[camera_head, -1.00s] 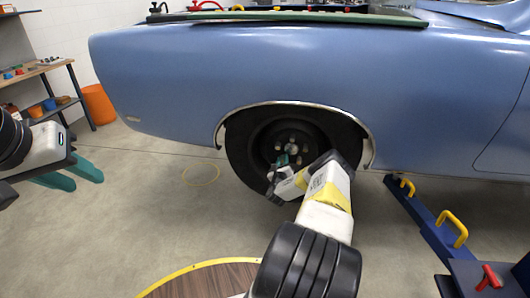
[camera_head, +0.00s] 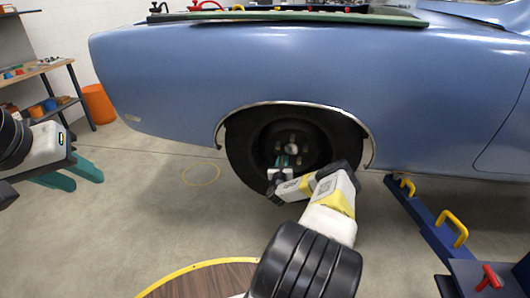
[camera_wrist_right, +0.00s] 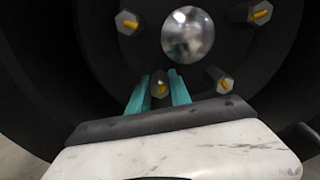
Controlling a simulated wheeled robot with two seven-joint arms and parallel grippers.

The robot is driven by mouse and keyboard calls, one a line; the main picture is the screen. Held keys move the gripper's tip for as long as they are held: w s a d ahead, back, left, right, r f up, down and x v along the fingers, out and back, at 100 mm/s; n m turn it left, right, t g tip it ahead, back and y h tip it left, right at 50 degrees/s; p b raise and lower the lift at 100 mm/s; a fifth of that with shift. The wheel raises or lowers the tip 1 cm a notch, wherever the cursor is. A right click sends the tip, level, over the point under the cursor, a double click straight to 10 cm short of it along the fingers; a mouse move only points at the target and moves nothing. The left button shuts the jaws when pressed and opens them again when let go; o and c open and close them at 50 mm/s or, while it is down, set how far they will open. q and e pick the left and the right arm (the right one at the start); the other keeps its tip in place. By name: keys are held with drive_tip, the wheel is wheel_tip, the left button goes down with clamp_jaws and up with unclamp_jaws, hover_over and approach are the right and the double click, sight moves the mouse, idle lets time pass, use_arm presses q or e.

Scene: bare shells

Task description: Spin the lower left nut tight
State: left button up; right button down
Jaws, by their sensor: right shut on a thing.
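The lower left nut (camera_wrist_right: 159,84) is a dark hex nut with a yellow-brown stud end showing in its middle. My right gripper (camera_wrist_right: 158,86) has its two teal fingers on either side of this nut, shut on it. In the head view my right gripper (camera_head: 284,161) reaches into the wheel (camera_head: 250,165) below and left of the hub, and its fingers hide most of the nut there. My left gripper (camera_head: 86,180) is at the far left in the air, its teal fingers apart and empty.
Other nuts sit around the shiny hub cap (camera_wrist_right: 188,34): upper left (camera_wrist_right: 127,22), upper right (camera_wrist_right: 260,12), lower right (camera_wrist_right: 219,79). The blue car body (camera_head: 300,70) arches closely over the wheel. A blue lift arm (camera_head: 435,230) lies at right. The floor at left is open.

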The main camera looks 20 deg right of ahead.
drive_tip(key=shift+f, duration=0.1)
drive_tip(key=c, duration=1.2)
unclamp_jaws()
drive_tip(key=shift+s, duration=0.1)
drive_tip(key=v, duration=0.7)
drive_tip(key=shift+s+a, duration=0.2)
drive_tip(key=shift+s, duration=0.15)
